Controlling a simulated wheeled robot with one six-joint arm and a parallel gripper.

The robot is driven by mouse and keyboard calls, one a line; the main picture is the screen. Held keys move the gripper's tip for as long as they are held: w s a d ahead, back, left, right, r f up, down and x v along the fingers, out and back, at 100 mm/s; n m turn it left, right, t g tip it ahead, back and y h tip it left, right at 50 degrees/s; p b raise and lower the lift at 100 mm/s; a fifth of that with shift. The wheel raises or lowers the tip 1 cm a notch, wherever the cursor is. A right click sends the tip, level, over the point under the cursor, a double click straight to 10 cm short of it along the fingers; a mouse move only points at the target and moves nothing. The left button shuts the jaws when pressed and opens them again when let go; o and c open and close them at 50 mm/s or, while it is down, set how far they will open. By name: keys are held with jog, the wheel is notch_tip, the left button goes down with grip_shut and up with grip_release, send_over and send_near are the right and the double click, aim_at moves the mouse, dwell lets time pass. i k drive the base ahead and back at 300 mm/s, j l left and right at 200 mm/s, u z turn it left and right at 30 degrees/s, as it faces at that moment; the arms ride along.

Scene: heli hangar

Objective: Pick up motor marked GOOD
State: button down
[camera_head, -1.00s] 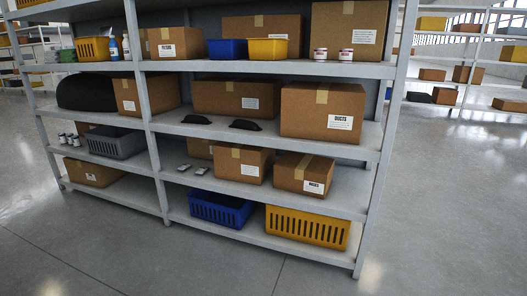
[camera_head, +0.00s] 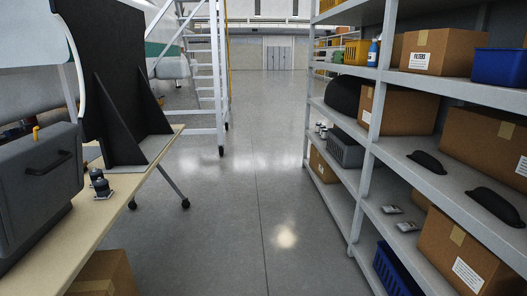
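Two small dark cylindrical objects, possibly motors, stand on the light wooden table (camera_head: 62,243) at the left: a rear one (camera_head: 96,174) and a front one (camera_head: 102,188). The front one sits on a small pale base. They are close together, beside a grey case and in front of a black upright panel. I cannot read any marking on them, so I cannot tell whether either says GOOD. My gripper is not in view.
A grey case (camera_head: 42,185) and a black braced panel (camera_head: 112,85) stand on the table. A grey shelf unit (camera_head: 372,135) with boxes and bins lines the right. A wheeled ladder (camera_head: 207,60) stands further back. The floor aisle (camera_head: 245,205) between is clear.

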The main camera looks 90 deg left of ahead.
aim_at(103, 191)
jog(key=i+u, duration=0.2)
jog(key=u, duration=3.9)
jog(key=i+l, duration=0.4)
jog(key=i+l+u, duration=0.1)
jog(key=i+l, duration=0.3)
jog(key=l, duration=0.15)
jog(key=i+l, duration=0.4)
jog(key=l+u, duration=0.05)
